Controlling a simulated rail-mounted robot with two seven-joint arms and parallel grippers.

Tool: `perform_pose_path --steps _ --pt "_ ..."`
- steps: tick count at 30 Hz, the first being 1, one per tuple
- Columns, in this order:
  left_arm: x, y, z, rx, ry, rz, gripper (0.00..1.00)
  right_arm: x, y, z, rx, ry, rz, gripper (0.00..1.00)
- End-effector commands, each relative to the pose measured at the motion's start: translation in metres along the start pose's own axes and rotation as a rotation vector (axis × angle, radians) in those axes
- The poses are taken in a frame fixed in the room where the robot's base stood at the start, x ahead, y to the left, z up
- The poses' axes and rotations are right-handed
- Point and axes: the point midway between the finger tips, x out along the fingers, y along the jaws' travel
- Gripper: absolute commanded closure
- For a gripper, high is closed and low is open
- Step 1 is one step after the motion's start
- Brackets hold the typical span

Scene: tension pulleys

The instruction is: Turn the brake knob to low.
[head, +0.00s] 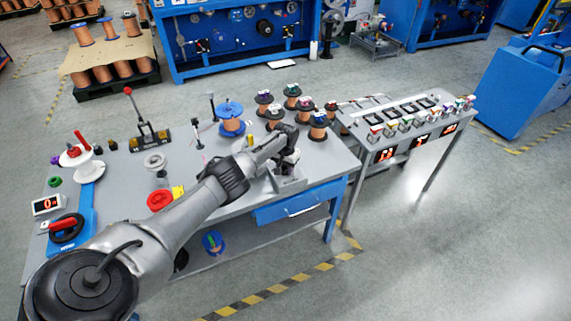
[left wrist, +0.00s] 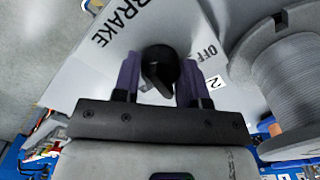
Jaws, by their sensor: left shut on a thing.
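The black brake knob (left wrist: 159,66) sits on a light grey panel (left wrist: 190,25) in the left wrist view. The panel reads "BRAKE" at upper left and "OFF" to the right of the knob. My left gripper (left wrist: 160,76) has its two purple-grey fingers on either side of the knob and is shut on it. Part of the dial marking is hidden behind the fingers, so I cannot read the setting. In the head view my left gripper (head: 284,157) is at the grey brake housing (head: 289,184) near the table's front right. My right gripper is not in view.
A grey wire spool (left wrist: 290,80) stands close on the right in the left wrist view. On the table are copper spools (head: 273,117), a blue spool (head: 231,118) and a red-handled lever (head: 140,115). A side table (head: 420,125) with displays stands right.

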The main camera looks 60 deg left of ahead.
Motion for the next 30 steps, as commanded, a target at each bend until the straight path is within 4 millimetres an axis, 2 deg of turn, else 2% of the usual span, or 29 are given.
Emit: perform_pose_path --steps 12,30 --pt "-0.0013 0.0007 -0.0007 -0.193 0.002 0.002 0.84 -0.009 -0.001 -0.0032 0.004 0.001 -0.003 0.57" --pt "-0.001 0.0002 -0.0009 -0.229 0.003 0.001 0.84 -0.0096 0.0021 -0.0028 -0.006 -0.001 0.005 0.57"
